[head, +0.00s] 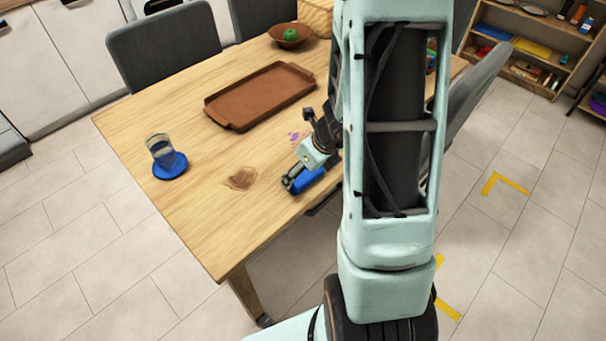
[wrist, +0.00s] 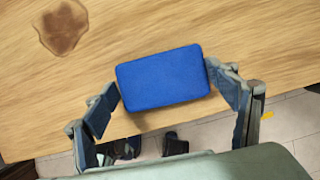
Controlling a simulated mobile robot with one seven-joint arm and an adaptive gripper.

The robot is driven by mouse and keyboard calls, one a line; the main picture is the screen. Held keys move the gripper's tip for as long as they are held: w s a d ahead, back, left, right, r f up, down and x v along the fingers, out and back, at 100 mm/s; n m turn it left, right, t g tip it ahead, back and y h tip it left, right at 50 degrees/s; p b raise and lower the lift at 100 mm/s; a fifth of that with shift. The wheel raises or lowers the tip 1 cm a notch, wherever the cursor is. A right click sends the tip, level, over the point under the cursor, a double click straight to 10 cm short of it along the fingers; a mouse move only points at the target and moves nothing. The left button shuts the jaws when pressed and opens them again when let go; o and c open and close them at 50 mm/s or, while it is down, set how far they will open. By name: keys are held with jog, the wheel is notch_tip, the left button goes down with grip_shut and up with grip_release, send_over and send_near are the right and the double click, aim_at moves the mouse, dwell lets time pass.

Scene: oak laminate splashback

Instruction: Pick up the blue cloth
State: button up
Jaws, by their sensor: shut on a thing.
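The blue cloth (head: 308,181) is a small, thick rectangle like a folded pad, near the front edge of the wooden table (head: 215,222). In the wrist view the cloth (wrist: 165,84) lies between the two fingers of my gripper (wrist: 162,78), one at each short side. My gripper (head: 303,180) is shut on it. The head view shows the cloth partly hidden by the gripper. I cannot tell whether the cloth touches the table or is slightly above it.
A brown stain (head: 240,178) and purple marks (head: 294,137) are on the table. A glass (head: 160,150) stands on a blue coaster (head: 171,171) at the left. A brown tray (head: 262,95) and a bowl (head: 291,43) with a green fruit lie farther back. Chairs (head: 165,43) stand behind.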

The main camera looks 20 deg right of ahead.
aim_at(304, 173)
jog(key=c, duration=0.3)
jog(key=shift+r, duration=0.15)
jog(key=shift+r+p, duration=0.55)
jog(key=shift+r, duration=0.05)
notch_tip(304, 173, up, 2)
jog(key=shift+r+p, duration=0.2)
jog(key=shift+p, duration=0.6)
jog(key=a+r+p, duration=0.1)
jog(key=s+a+r+p, duration=0.1)
jog(key=r, duration=0.1)
jog(key=a+r+p, duration=0.1)
jog(key=a+r, duration=0.1)
jog(key=shift+s+a+r, duration=0.1)
jog(key=shift+s, duration=0.15)
jog(key=s+a+r+p, duration=0.3)
jog(key=a+r, duration=0.1)
jog(key=a, duration=0.5)
